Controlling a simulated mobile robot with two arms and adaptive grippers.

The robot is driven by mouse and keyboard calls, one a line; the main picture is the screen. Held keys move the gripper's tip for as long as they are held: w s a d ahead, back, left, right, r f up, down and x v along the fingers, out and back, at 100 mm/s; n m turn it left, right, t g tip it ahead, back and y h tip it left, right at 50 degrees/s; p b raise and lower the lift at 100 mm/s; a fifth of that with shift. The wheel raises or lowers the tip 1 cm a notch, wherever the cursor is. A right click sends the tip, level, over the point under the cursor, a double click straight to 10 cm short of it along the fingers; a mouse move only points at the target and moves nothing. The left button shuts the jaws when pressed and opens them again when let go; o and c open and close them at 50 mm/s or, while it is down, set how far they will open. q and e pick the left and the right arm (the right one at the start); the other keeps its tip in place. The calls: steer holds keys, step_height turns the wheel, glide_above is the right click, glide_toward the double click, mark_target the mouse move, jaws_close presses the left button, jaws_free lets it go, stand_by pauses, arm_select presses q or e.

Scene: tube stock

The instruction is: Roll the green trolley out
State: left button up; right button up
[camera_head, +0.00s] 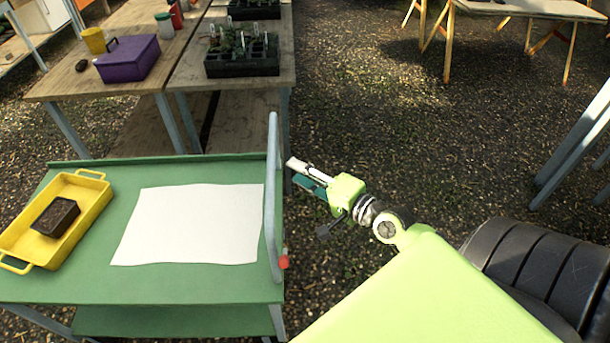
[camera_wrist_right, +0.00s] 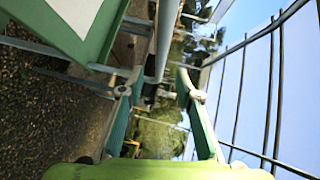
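The green trolley (camera_head: 150,285) stands at the lower left in the head view. Its upright grey-blue handle (camera_head: 273,190) rises along its right side, with a red end cap low down. My right gripper (camera_head: 300,172) is just right of the handle, its fingers pointing toward it. In the right wrist view my right gripper (camera_wrist_right: 157,88) is open, and the handle bar (camera_wrist_right: 165,40) shows ahead, in line with the gap between the fingertips. I cannot tell whether the fingers touch it. My left gripper is not in view.
On the trolley are a yellow tray (camera_head: 88,187) with a dark block (camera_head: 56,217) and a white sheet (camera_head: 190,222). Wooden tables with a purple box (camera_head: 128,60) and a plant tray (camera_head: 242,62) stand behind it. Gravel floor (camera_head: 400,130) is open to the right.

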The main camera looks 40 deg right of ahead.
steer(key=shift+s+d+r, duration=0.1)
steer(key=shift+s+r, duration=0.05)
steer(key=shift+s, duration=0.5)
